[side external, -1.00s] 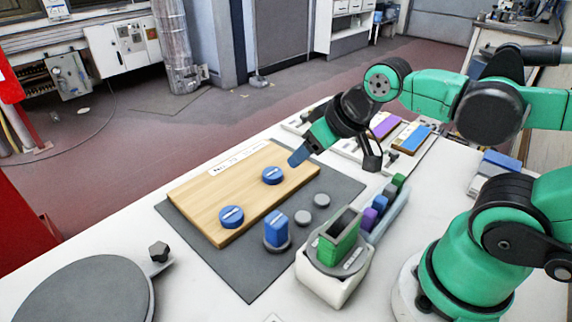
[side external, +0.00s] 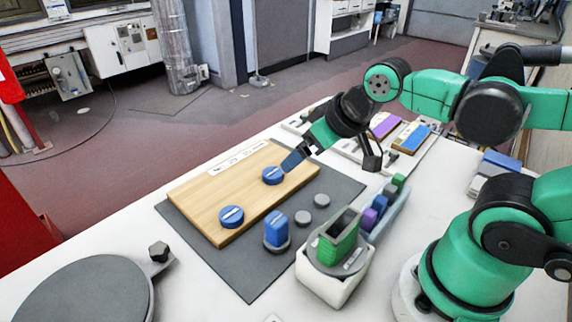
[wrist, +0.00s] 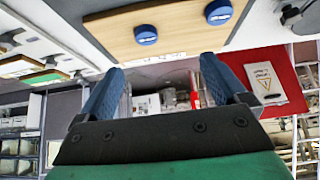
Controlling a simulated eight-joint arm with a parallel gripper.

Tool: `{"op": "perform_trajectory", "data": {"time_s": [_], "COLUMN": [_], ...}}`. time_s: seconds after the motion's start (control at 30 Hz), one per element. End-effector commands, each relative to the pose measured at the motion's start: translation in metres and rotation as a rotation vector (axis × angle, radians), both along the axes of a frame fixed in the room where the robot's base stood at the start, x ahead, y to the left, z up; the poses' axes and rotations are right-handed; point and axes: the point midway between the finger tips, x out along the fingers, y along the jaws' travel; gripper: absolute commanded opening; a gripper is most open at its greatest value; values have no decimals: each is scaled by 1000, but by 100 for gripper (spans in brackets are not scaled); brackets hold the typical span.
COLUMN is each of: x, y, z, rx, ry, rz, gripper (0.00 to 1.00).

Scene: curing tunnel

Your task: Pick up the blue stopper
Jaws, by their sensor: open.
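Two round blue stoppers with pale marks lie on a wooden board (side external: 240,196): a far one (side external: 273,175) and a near one (side external: 231,217). They also show at the top of the wrist view, at the middle (wrist: 146,35) and further right (wrist: 219,12). An upright blue block (side external: 276,230) stands on a grey round base on the dark mat (side external: 248,284). My gripper (side external: 290,162) is above the board's far right end, close to the far stopper. In the wrist view its two blue fingers (wrist: 160,70) are apart with nothing between them.
Two small grey discs (side external: 312,209) lie on the mat. A white holder with a green open-topped block (side external: 340,238) and a rack of coloured blocks (side external: 384,207) stand to the right. A large grey disc (side external: 85,292) is at front left.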

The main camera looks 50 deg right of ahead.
Motion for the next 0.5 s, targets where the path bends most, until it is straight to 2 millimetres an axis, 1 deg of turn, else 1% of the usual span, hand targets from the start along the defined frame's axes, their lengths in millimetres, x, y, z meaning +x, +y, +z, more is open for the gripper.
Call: {"op": "perform_trajectory", "data": {"time_s": [0.27,0.37,0.5], "x": [2,10,29], "y": [2,8,24], "z": [0,-1,-8], "rx": [-5,-24,-63], "ry": [10,42,112], "rz": [23,99,304], "gripper": [92,92,92]}}
